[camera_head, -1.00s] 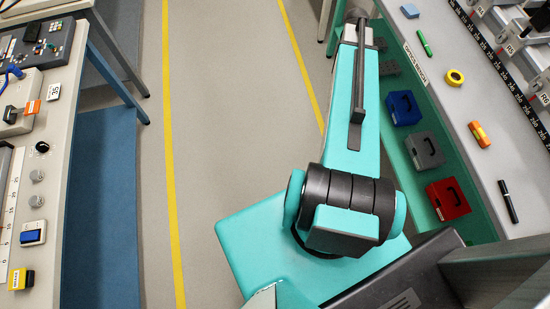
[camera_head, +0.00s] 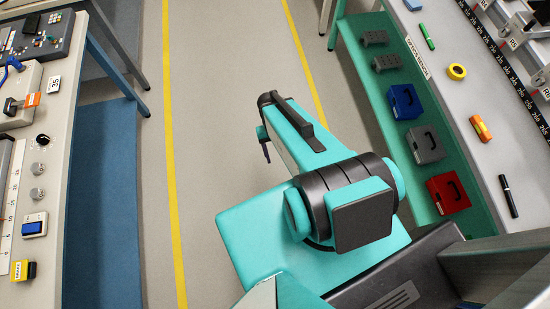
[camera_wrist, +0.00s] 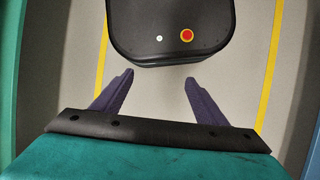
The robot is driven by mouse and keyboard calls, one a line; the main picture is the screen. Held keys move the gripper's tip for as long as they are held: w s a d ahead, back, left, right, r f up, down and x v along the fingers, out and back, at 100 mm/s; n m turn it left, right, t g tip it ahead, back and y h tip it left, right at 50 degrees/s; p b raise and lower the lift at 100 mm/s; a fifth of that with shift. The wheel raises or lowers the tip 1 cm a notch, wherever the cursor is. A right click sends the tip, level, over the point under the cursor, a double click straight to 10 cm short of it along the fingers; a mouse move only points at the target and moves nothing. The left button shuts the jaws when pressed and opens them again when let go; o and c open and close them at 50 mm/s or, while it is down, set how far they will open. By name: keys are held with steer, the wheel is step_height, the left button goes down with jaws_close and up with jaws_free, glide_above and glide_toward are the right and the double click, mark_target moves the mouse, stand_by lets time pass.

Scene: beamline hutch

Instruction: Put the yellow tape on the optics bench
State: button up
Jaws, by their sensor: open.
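The yellow tape (camera_head: 457,72) is a small ring lying flat on the light top of the right-hand bench (camera_head: 455,130), near its aisle-side edge.
Near the tape lie a green marker (camera_head: 427,37), an orange object (camera_head: 480,128) and a black pen (camera_head: 508,196). Blue (camera_head: 405,102), grey (camera_head: 425,145) and red (camera_head: 448,193) cases sit on the shelf below. A left bench (camera_head: 62,150) holds controls. The aisle floor is clear.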

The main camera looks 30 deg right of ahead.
steer(key=s+a+f+n, duration=0.2)
steer(key=s+a+n, duration=0.1)
steer(key=s+a, duration=0.2)
steer(key=shift+s+a+f+g, duration=0.25)
steer(key=shift+s+f+g, duration=0.15)
steer(key=shift+s, duration=0.6)
steer(key=shift+f+b, duration=0.45)
steer(key=shift+b, duration=0.1)
